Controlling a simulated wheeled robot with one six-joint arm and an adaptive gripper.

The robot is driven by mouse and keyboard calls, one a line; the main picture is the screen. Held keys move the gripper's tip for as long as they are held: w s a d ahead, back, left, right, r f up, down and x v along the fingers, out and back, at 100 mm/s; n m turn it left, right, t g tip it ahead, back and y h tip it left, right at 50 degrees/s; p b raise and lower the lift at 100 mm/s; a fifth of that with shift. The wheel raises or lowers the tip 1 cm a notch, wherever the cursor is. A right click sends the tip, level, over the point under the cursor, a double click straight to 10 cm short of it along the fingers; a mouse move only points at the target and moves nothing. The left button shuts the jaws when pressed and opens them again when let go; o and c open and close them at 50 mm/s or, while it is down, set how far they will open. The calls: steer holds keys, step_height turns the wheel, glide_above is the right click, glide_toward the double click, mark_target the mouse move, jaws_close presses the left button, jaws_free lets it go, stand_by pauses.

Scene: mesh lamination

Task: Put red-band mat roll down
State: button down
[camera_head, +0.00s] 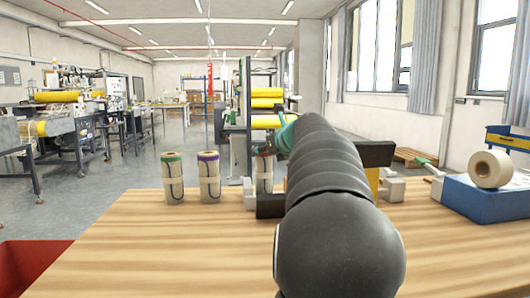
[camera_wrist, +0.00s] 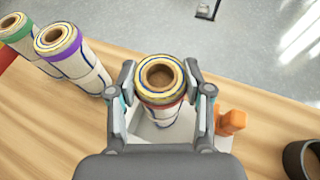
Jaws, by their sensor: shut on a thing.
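The red-band mat roll (camera_wrist: 160,108) stands upright between the fingers of my gripper (camera_wrist: 163,92), which is shut on it near its top. Its open brown core faces the wrist camera. The purple-band roll (camera_head: 209,178) and the green-band roll (camera_head: 173,179) stand upright on the wooden table (camera_head: 150,245) to the left.
A black block (camera_head: 270,206) and a white block (camera_head: 249,194) are near the red-band roll. A blue box (camera_head: 490,198) with a tape roll (camera_head: 490,169) is at the right. An orange part (camera_wrist: 231,122) is right of my gripper. The table's left front is clear.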

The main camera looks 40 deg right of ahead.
steer(key=shift+f, duration=0.15)
steer(key=shift+c, duration=2.4)
jaws_free()
steer(key=shift+s+r, duration=0.25)
steer(key=v, duration=1.1)
steer(key=shift+s, duration=0.2)
steer(key=shift+r, duration=0.15)
